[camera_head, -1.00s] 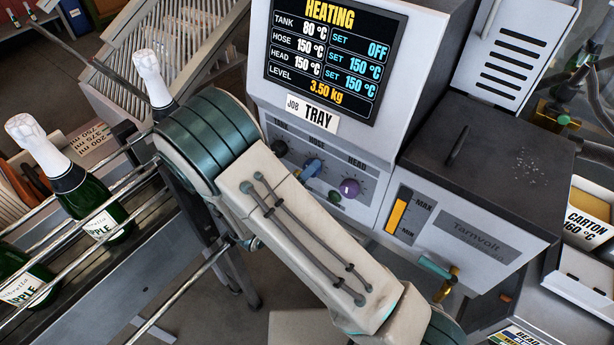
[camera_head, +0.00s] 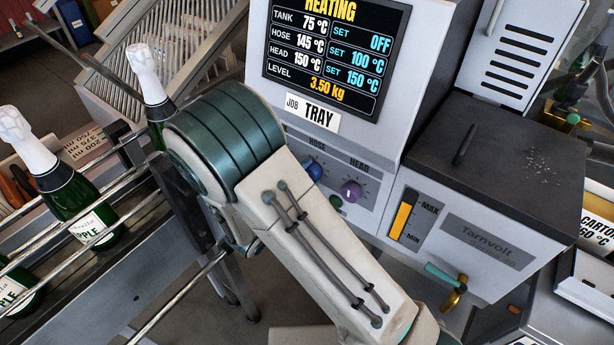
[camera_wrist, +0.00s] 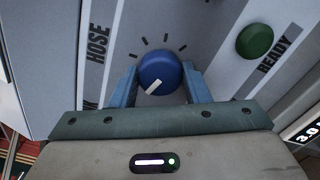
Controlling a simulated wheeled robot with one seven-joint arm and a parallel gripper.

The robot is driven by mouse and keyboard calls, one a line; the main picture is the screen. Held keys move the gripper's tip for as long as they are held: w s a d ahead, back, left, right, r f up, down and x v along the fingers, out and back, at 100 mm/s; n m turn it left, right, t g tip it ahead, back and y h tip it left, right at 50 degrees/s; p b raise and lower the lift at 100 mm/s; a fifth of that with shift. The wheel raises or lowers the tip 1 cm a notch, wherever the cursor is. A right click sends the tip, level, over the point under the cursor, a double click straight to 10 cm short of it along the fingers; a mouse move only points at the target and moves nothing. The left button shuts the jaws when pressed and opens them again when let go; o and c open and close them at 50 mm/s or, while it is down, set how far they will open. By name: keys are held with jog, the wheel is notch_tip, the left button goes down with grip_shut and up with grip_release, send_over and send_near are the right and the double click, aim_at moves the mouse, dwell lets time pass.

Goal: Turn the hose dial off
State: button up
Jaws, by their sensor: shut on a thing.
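In the head view the hose dial (camera_head: 314,171) shows partly beside my arm, and my fingers are hidden. The display (camera_head: 335,50) reads HEATING, with hose 145 °C and set 100 °C. Tank set reads OFF and head set reads 150 °C.
A green READY button or lamp (camera_wrist: 255,41) is also near. Bottles with white tops (camera_head: 78,195) stand along rails at the left. A dark-topped tank (camera_head: 500,150) is at the right.

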jog(key=shift+n+p, duration=1.2)
jog(key=shift+n, duration=3.7)
jog(key=o, duration=1)
jog(key=b+v, duration=0.2)
jog(key=v, duration=1.2)
jog(key=shift+w+b, duration=0.1)
jog(key=shift+b, duration=0.3)
